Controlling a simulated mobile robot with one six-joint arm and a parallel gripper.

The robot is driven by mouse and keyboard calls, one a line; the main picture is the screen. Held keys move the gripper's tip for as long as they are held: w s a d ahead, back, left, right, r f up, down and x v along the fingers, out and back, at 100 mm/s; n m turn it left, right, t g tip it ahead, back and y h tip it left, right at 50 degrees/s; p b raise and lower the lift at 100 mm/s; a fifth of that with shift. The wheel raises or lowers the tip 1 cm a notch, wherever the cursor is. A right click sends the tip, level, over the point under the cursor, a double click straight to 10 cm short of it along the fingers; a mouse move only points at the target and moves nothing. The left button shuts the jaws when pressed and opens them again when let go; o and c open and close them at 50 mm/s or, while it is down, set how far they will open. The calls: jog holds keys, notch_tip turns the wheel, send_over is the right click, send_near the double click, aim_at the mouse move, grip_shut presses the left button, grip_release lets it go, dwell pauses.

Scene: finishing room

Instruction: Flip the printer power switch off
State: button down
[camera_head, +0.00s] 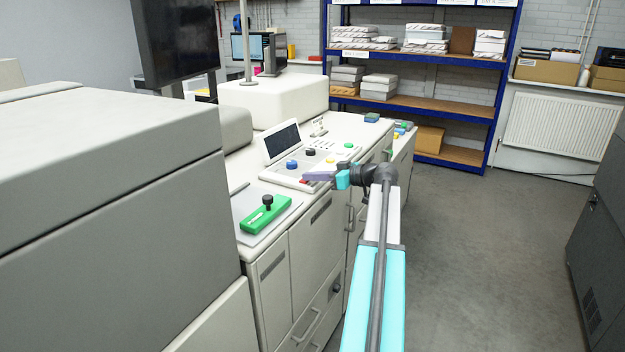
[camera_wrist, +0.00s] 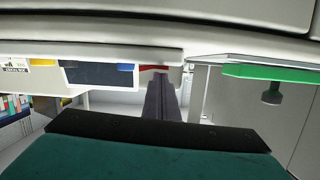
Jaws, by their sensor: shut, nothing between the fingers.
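The printer's control panel (camera_head: 290,178) has a tilted dark screen, blue, black, yellow and green knobs, and a red control (camera_head: 304,181) near its front edge. I cannot tell for sure which control is the power switch. A small upright lever (camera_head: 318,127) stands behind the panel. My gripper (camera_head: 308,176) is shut and empty, with its fingertips close to the red control. In the wrist view my fingers (camera_wrist: 160,82) point at the red control (camera_wrist: 153,67), whose lower part they hide. I cannot tell whether they touch.
A green plate with a black knob (camera_head: 266,212) lies left of my gripper; the green plate also shows in the wrist view (camera_wrist: 270,74). A large grey printer housing (camera_head: 110,190) fills the left. The floor (camera_head: 465,240) on the right is clear, before blue shelving (camera_head: 495,90).

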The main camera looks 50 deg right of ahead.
jog(key=shift+r, duration=0.65)
jog(key=r, duration=0.3)
jog(key=shift+s+a, duration=0.2)
jog(key=b+v, duration=0.3)
jog(key=v, duration=0.6)
jog(key=shift+s+a, duration=0.15)
jog(key=shift+s, duration=0.3)
jog(key=shift+s, duration=0.1)
